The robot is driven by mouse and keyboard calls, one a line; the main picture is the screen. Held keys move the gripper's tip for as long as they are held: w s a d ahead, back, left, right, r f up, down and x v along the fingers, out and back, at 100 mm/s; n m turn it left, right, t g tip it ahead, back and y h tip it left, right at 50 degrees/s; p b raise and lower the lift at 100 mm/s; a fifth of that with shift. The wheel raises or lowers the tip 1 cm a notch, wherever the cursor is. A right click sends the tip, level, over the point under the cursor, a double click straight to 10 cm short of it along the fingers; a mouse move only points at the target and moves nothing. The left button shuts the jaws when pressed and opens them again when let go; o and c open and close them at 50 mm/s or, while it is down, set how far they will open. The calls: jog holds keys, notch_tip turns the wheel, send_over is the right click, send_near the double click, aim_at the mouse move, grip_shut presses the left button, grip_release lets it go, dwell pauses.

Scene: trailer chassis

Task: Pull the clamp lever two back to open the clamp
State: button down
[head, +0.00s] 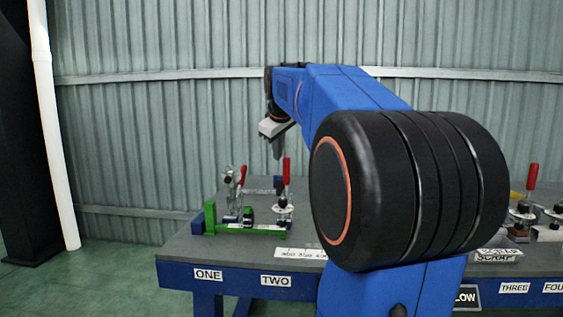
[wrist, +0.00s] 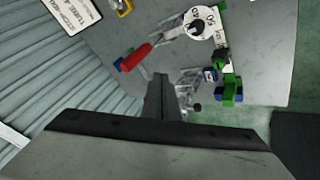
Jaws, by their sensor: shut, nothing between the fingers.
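Clamp two's red lever (head: 286,170) stands upright above the TWO label in the head view. The red handle beside the round white disc in the wrist view (wrist: 136,57) seems to be the same lever. Another clamp with a red lever (head: 242,175) stands to its left, above ONE; its lever is short in view. My gripper (head: 278,153) points down, shut and empty, just above and left of lever two's top in the head view. In the wrist view my fingers (wrist: 160,82) are together, below the red handle, with no visible contact.
A green fixture (head: 210,217) lies on the grey table (head: 190,248) by the clamps, and shows in the wrist view (wrist: 230,88). More clamps with a red lever (head: 532,176) stand at the right. My arm hides the table's middle. A corrugated wall (head: 150,130) stands behind.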

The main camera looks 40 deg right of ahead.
send_near(286, 182)
jog(key=w+a, duration=0.2)
jog(key=a, duration=0.1)
jog(key=shift+w+d+f, duration=0.25)
jog(key=shift+d, duration=0.4)
jog(key=shift+w+d+f, duration=0.25)
jog(key=shift+w+d, duration=0.05)
jog(key=shift+d, duration=0.4)
jog(key=shift+w+d+f, duration=0.25)
jog(key=shift+d, duration=0.4)
jog(key=shift+w+d, duration=0.1)
